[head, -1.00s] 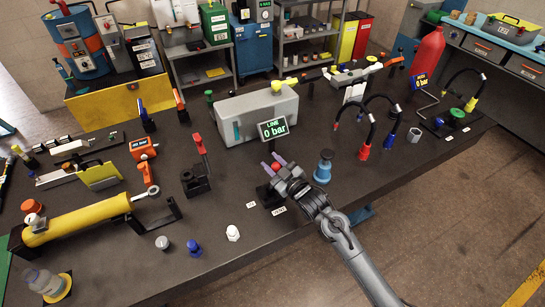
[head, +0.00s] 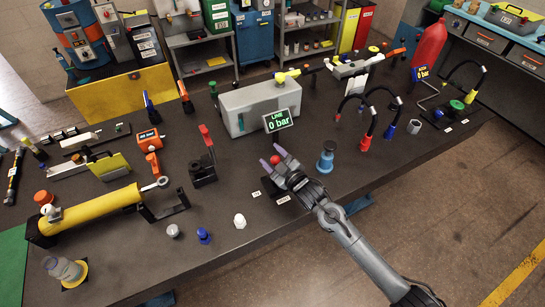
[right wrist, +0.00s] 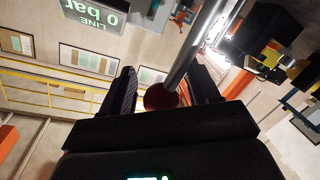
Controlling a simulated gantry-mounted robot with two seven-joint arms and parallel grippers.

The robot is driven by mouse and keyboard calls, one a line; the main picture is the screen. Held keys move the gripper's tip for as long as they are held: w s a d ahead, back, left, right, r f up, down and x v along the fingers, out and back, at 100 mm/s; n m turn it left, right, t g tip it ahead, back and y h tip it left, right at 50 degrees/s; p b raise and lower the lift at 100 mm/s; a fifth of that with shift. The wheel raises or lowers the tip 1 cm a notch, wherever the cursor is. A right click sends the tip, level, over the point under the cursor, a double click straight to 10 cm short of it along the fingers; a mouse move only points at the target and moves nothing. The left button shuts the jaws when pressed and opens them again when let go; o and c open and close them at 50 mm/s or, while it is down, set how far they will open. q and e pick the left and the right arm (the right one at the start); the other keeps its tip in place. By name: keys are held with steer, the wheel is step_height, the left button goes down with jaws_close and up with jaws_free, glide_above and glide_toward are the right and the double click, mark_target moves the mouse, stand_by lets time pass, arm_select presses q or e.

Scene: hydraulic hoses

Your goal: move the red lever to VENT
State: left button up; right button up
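The red lever's ball knob (head: 275,160) stands just in front of the line display, between the spread purple-tipped fingers of my right gripper (head: 271,161). In the right wrist view, the red ball (right wrist: 161,97) on its metal rod (right wrist: 196,42) sits between the two dark fingers, with a gap visible at the sides; the gripper (right wrist: 161,88) looks open around it. The lever's base is mostly hidden by the gripper. Two small white labels, one at left (head: 256,194) and one at right (head: 283,200), lie by it; their text is too small to read surely. My left gripper is not in view.
The display (head: 278,120) reads LINE 0 bar. Another red-handled lever (head: 207,140) on a black block stands to the left. A blue cylinder (head: 326,158) stands close right of my gripper. Curved hoses (head: 370,112) stand further right.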

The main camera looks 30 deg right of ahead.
steer(key=shift+a, duration=0.1)
steer(key=shift+s+r, duration=0.1)
steer(key=shift+s, duration=0.45)
steer(key=s+d, duration=0.1)
steer(key=s, duration=0.8)
steer(key=shift+s+d+r, duration=0.3)
steer(key=shift+r, duration=0.05)
